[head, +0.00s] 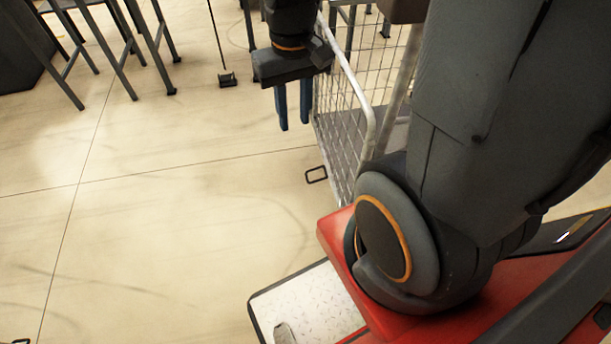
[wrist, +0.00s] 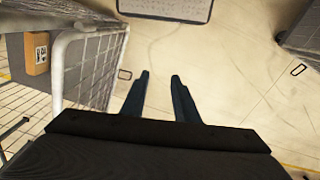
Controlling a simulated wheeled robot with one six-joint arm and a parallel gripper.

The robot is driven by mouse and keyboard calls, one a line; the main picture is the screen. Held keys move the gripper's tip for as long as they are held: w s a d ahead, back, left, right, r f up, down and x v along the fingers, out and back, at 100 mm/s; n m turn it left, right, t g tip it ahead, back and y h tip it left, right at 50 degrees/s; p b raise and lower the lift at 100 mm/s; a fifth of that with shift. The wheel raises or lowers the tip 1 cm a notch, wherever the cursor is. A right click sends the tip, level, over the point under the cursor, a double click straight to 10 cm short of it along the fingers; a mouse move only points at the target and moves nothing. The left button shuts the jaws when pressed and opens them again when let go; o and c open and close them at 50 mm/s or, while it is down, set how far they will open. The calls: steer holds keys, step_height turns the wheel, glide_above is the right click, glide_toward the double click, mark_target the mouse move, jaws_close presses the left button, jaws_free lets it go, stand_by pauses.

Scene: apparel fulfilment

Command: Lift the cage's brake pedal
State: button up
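The wire mesh cage (head: 345,122) stands right of my gripper in the head view. Its pale rail and mesh fill the left side of the wrist view (wrist: 62,70). A small black rectangular loop (head: 316,174) shows low by the cage's near edge, and in the wrist view (wrist: 124,74) left of the fingertips. It may be the brake pedal; I cannot tell whether it joins the cage. My gripper (head: 294,127) points down beside the cage, well above the floor. Its two blue fingers (wrist: 160,75) are apart with nothing between them. It does not touch the loop.
A cardboard box (wrist: 37,52) shows at the cage in the wrist view. Dark-legged tables or racks (head: 120,50) stand at the upper left. The floor left of the cage is mostly clear.

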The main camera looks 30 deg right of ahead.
steer(key=w+d+f+b, duration=0.2)
steer(key=w+f+b, duration=0.3)
steer(key=f, duration=0.3)
steer(key=w+d+f+b, duration=0.1)
steer(key=w+f+b, duration=0.4)
steer(key=f, duration=0.2)
steer(key=m+b, duration=0.3)
steer(key=b, duration=2.5)
glide_above(307, 178)
step_height(307, 178, down, 46)
steer(key=shift+d+f+b, duration=0.25)
steer(key=shift+f+b, duration=0.1)
steer(key=shift+f, duration=0.2)
step_height(307, 178, down, 7)
steer(key=b, duration=0.4)
steer(key=shift+a+f, duration=0.15)
steer(key=shift+f, duration=0.05)
steer(key=shift+c, duration=0.3)
jaws_close()
